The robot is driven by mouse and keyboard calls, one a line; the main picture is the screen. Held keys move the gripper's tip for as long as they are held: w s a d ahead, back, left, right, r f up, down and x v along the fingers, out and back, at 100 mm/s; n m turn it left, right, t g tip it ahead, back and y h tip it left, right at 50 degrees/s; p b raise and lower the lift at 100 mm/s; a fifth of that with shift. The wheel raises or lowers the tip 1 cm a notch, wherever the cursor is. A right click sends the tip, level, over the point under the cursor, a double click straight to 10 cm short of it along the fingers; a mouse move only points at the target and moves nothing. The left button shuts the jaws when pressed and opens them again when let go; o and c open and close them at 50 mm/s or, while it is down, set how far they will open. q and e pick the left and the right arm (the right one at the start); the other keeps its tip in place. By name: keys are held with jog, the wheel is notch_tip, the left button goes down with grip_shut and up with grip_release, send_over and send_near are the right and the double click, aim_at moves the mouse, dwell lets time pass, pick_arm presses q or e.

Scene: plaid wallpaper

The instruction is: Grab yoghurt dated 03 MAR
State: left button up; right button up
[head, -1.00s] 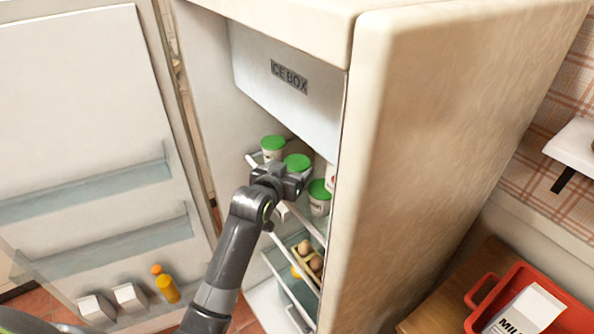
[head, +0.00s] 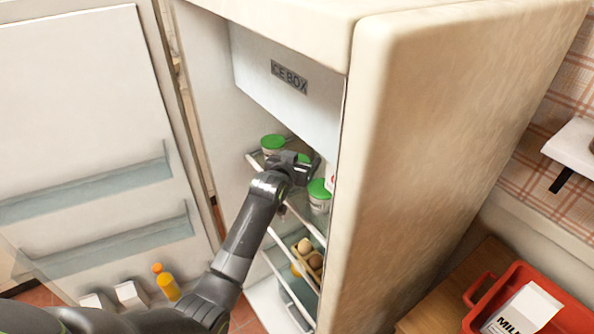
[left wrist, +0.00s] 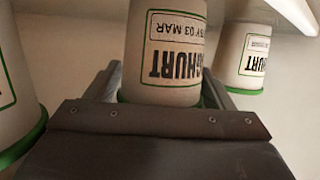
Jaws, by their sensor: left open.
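Several white yoghurt pots with green lids stand on the upper shelf of the open fridge. In the left wrist view, where the lettering is upside down, the middle yoghurt pot (left wrist: 165,50) reads "BY 03 MAR". My left gripper (head: 303,165) is open, with its fingers on either side of that pot. In the head view my gripper hides most of this middle pot, leaving part of its green lid (head: 303,158). Another pot (head: 272,146) stands to the left and one (head: 319,195) to the right. My right gripper is not in view.
The ice box (head: 285,90) hangs above the shelf. The fridge side wall (head: 440,130) is close on the right, and the open door (head: 80,110) is on the left. Eggs (head: 310,254) sit lower down. A red tray (head: 577,318) holds a milk carton (head: 527,310).

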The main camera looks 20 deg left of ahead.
pick_arm(q)
jog(key=shift+c, duration=0.4)
jog(key=c, duration=0.8)
jog(key=shift+o, duration=0.2)
jog(key=shift+r, duration=0.1)
